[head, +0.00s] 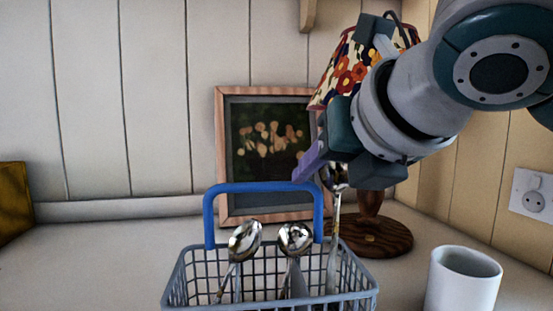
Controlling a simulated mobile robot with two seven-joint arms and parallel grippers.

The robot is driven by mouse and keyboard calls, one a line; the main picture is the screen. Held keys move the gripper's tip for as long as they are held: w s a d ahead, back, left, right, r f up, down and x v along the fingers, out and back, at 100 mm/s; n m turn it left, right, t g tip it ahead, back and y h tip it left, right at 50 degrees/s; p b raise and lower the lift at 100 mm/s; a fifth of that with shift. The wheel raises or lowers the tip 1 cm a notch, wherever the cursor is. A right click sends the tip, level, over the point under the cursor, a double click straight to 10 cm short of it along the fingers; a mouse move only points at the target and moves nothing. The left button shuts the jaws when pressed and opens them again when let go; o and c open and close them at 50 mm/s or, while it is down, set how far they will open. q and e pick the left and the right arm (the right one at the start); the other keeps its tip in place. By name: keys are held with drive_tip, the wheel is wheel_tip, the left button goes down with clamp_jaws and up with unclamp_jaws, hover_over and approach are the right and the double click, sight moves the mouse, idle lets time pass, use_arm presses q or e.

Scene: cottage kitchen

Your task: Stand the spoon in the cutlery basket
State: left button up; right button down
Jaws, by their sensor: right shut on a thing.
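The blue-grey mesh cutlery basket (270,302) with a raised blue handle (264,187) stands at the bottom middle of the head view. Two spoons, one on the left (245,240) and one in the middle (296,238), stand in it bowl up. A third spoon (335,225) hangs nearly upright at the basket's right side, bowl up. Its lower end shows behind the front mesh; I cannot tell whether it touches the bottom. My right gripper (322,168) is shut on this spoon near its bowl, which the gripper partly hides. My left gripper is not in view.
A white mug (463,282) stands right of the basket. Behind are a framed picture (267,145) and a lamp with a flowered shade (345,72) and round wooden base (378,238), close to my right arm.

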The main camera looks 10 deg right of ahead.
drive_tip(key=shift+s+f+b, duration=0.15)
drive_tip(key=shift+f+b, duration=0.25)
drive_tip(key=shift+f, duration=0.65)
drive_tip(key=shift+s+f+b, duration=0.1)
drive_tip(key=shift+f+b, duration=0.3)
drive_tip(key=shift+f, duration=0.65)
drive_tip(key=shift+c, duration=1.4)
unclamp_jaws()
drive_tip(key=p+v, duration=0.2)
drive_tip(key=v, duration=0.6)
drive_tip(key=shift+r, duration=0.25)
drive_tip(key=s+p, duration=0.1)
drive_tip(key=p, duration=0.1)
drive_tip(key=shift+r+p, duration=0.35)
drive_tip(key=shift+s+p, duration=0.3)
drive_tip(key=shift+s, duration=0.05)
